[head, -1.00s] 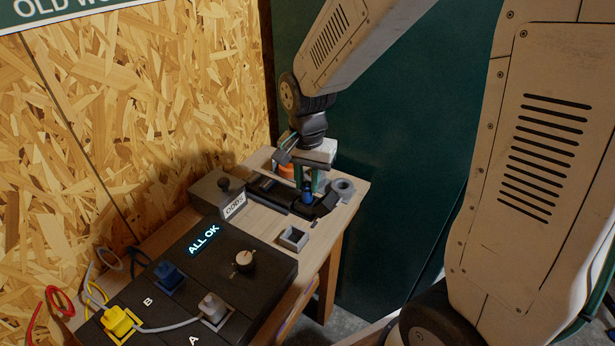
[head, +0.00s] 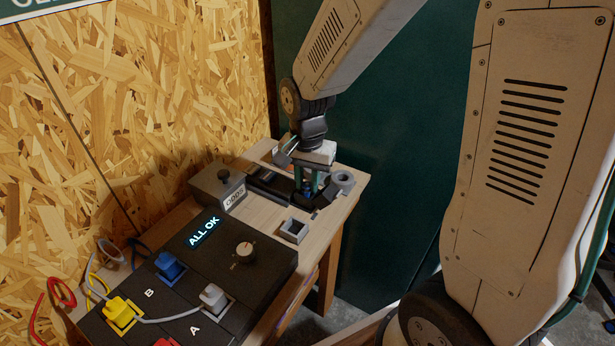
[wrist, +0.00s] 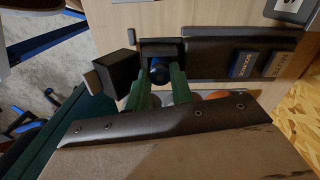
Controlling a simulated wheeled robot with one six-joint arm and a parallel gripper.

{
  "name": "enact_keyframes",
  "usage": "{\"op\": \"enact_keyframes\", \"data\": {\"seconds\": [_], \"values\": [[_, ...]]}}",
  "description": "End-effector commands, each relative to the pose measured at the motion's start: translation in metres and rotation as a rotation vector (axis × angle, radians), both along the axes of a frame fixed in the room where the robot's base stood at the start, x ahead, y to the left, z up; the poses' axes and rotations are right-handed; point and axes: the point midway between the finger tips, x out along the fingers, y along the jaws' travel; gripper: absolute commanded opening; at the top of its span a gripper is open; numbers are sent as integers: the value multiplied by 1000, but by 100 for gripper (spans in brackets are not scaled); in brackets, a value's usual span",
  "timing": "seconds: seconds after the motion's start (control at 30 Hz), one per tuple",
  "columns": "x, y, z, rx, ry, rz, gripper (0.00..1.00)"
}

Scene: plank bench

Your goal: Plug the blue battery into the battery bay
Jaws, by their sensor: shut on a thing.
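My gripper (head: 310,181) is shut on the blue battery (head: 307,189), low over the far right part of the bench. In the wrist view, the green fingers (wrist: 159,85) stand either side of the battery (wrist: 160,72), of which only a small rounded blue part shows. Dark housing (wrist: 160,48) lies right beside the battery there, and a black block (wrist: 120,72) stands to the left. I cannot tell which dark part is the battery bay, or whether the battery is seated in it. The fingers hide much of the battery in the head view.
A long black tray (head: 268,184) lies left of my gripper; labelled blocks, one reading SOURCE (wrist: 243,64), sit in the wrist view. A grey square socket (head: 294,231), a grey ring (head: 343,181), a counter box (head: 216,187) and the ALL OK panel (head: 220,262) are nearby.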

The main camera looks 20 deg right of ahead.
Motion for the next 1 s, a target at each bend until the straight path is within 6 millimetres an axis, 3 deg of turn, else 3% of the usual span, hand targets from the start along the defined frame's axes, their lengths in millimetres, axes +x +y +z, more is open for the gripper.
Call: {"op": "enact_keyframes", "data": {"seconds": [0.03, 0.1, 0.13, 0.47, 0.8, 1.0], "values": [[0, 0, -1, 0, 0, 0, 25], [0, 0, 0, 0, 0, 0, 45], [0, 0, 0, 0, 0, 0, 48], [0, 0, 4, 0, -1, 0, 48], [1, 0, 58, 1, -4, 0, 48], [1, 0, 76, 0, -1, 0, 48]]}}
